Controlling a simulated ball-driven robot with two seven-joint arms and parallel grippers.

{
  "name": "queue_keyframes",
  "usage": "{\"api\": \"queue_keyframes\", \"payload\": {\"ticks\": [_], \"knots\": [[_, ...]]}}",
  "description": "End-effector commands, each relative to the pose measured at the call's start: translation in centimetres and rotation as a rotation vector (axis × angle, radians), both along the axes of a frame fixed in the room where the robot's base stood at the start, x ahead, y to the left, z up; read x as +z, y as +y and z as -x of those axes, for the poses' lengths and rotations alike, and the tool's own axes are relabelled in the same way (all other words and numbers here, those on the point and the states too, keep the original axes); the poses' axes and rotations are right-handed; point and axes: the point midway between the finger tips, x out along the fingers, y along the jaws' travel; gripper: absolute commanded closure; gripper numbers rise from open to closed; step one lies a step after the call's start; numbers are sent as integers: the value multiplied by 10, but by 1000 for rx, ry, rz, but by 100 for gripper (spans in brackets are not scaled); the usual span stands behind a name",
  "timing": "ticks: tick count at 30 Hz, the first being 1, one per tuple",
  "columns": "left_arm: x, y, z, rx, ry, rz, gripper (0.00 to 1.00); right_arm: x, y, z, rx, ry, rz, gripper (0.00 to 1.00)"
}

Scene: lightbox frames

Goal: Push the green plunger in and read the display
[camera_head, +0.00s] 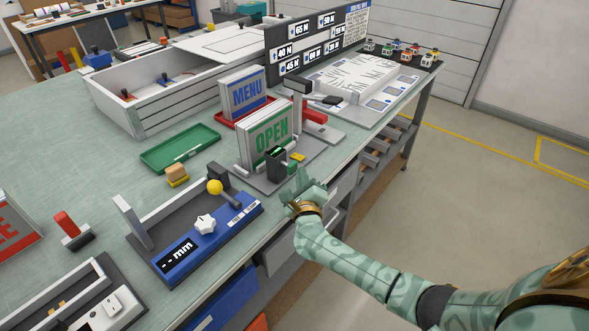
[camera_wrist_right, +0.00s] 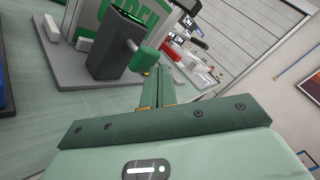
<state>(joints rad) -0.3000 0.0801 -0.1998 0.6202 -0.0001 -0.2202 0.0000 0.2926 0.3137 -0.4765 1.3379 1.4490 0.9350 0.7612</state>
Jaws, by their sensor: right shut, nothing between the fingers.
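A dark box (camera_head: 275,166) stands on a grey base at the table's front edge, by the OPEN sign. A small green-lit display shows on its top (camera_wrist_right: 128,13); its reading is too small to make out. The green plunger (camera_wrist_right: 145,58), a short cylinder on a thin rod, sticks out of the box's side in the right wrist view. My right gripper (camera_head: 298,180) is shut and empty, beside the box. In the wrist view its fingertips (camera_wrist_right: 160,73) are close by the plunger; I cannot tell whether they touch. My left gripper is not in view.
A blue device (camera_head: 206,240) with a "-- mm" display and yellow knob stands nearer. A board (camera_head: 318,42) with N values stands behind. Floor right of the table is clear.

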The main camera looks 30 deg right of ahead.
Motion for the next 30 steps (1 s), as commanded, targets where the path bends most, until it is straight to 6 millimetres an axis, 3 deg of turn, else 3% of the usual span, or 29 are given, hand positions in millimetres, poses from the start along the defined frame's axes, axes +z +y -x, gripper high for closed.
{"api": "queue_keyframes", "payload": {"ticks": [30], "knots": [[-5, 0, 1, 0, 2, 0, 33, 0, 4, -10, 0, 0, 0, 100]]}}
